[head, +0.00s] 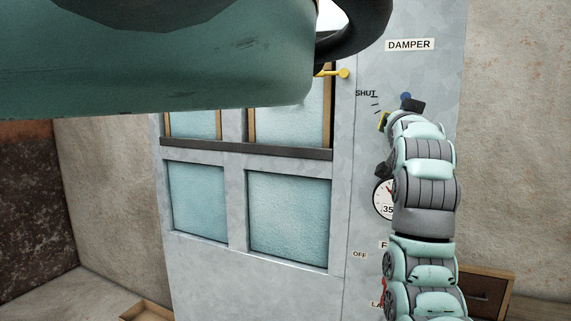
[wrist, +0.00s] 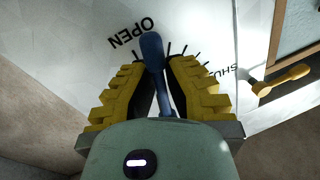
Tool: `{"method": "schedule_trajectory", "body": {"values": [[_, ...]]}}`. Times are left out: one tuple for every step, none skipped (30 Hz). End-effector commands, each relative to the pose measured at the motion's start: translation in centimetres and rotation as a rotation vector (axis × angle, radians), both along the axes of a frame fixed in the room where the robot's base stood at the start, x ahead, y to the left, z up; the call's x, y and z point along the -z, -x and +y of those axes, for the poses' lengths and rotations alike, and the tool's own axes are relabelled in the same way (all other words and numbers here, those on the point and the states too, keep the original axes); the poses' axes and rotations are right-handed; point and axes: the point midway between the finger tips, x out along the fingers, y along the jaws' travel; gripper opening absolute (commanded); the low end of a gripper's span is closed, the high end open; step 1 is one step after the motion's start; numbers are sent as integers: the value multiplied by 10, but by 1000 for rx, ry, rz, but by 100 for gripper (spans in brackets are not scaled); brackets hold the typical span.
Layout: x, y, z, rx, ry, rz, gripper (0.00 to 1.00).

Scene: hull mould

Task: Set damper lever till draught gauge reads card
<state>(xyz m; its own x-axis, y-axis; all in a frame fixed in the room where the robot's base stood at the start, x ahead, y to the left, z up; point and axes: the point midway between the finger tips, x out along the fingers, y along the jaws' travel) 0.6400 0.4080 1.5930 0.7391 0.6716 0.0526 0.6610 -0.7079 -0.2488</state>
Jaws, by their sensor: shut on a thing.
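The blue damper lever (wrist: 152,52) stands between my gripper's (wrist: 160,72) yellow fingers with dark pads, which are shut on it. Its tip lies close to the OPEN lettering (wrist: 132,33), away from SHUT. In the head view my arm hides most of the lever; a blue bit (head: 406,97) shows below the DAMPER label (head: 409,44). My gripper (head: 384,121) is mostly hidden there too. The round white draught gauge (head: 381,203) is partly covered by my arm. I see no card.
A grey cabinet with glazed sash panes (head: 289,218) fills the middle. A yellow handle (head: 342,73) sticks out left of the lever, and it also shows in the wrist view (wrist: 284,80). A wooden drawer box (head: 486,290) stands lower right. Part of a red item (head: 383,288) shows beside my arm.

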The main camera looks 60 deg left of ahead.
Motion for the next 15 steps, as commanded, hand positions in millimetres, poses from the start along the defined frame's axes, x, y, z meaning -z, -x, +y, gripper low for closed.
{"method": "schedule_trajectory", "body": {"values": [[-3, 3, 1, -7, -12, -2, 0], [-3, 3, 1, -7, -13, -2, 0], [-3, 3, 1, -7, -13, 0, 0], [-4, 3, 1, -7, -13, 0, 0], [-4, 3, 1, -7, -13, 0, 0], [-4, 3, 1, -7, -13, 0, 0], [-4, 3, 1, -7, -13, 0, 0], [-4, 3, 1, -9, -13, 0, 0], [-4, 3, 1, -8, -13, -1, 0], [-4, 3, 2, -9, -12, 0, 0], [-4, 3, 2, -9, -12, 0, 14], [-4, 3, 2, -9, -12, 0, 18], [-4, 3, 1, -8, -12, 0, 21], [-3, 3, 1, -7, -10, 0, 24], [-3, 2, 1, -6, -9, 1, 29]]}}
